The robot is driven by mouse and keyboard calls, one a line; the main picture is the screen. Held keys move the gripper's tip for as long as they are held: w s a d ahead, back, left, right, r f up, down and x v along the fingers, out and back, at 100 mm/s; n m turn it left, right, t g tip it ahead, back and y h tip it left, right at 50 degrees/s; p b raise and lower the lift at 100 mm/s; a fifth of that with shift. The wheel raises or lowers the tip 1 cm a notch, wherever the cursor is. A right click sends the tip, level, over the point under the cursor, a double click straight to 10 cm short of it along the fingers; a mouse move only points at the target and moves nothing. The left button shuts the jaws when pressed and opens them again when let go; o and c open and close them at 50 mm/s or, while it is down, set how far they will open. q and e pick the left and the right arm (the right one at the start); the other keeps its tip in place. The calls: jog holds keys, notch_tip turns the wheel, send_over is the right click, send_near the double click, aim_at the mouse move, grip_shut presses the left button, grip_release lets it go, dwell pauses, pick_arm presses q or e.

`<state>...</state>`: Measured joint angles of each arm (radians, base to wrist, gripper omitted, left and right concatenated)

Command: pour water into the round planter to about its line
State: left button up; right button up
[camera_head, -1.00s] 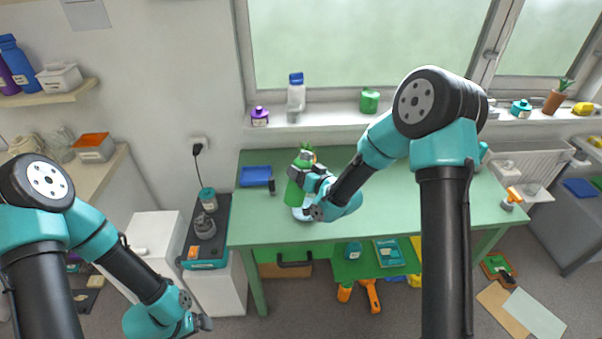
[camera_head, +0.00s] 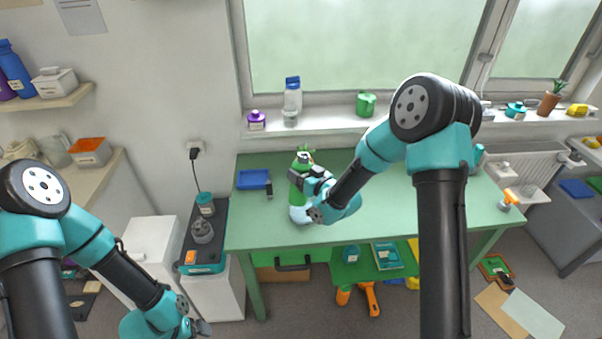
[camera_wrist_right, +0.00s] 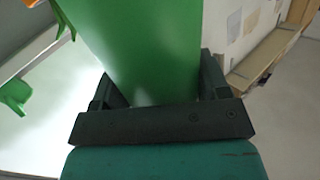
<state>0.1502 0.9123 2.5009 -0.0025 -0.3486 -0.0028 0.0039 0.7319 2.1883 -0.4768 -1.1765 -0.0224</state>
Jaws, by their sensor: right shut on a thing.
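My right gripper (camera_head: 308,186) is shut on a green smooth-sided vessel (camera_head: 297,198) above the green table. In the right wrist view the vessel (camera_wrist_right: 150,45) fills the space between the fingers. A pale rounded thing (camera_head: 300,214) shows just below it; I cannot tell if this is the round planter or part of the vessel. No fill line or water is visible. My left gripper (camera_head: 201,328) is low at the left, away from the table, its jaws too small to read.
A blue tray (camera_head: 253,179) and a small dark item (camera_head: 269,191) lie left of the vessel on the table (camera_head: 420,215). The sill behind holds a clear bottle (camera_head: 292,98), a green cup (camera_head: 366,104) and a potted plant (camera_head: 550,102). The table's right half is mostly clear.

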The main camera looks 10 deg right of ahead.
jog(key=shift+w+d+f+n, duration=0.1)
jog(key=shift+w+d+n, duration=0.15)
jog(key=shift+n, duration=0.25)
jog(key=shift+w+d+f+n, duration=0.1)
jog(key=shift+d+n, duration=0.15)
jog(key=shift+n, duration=0.25)
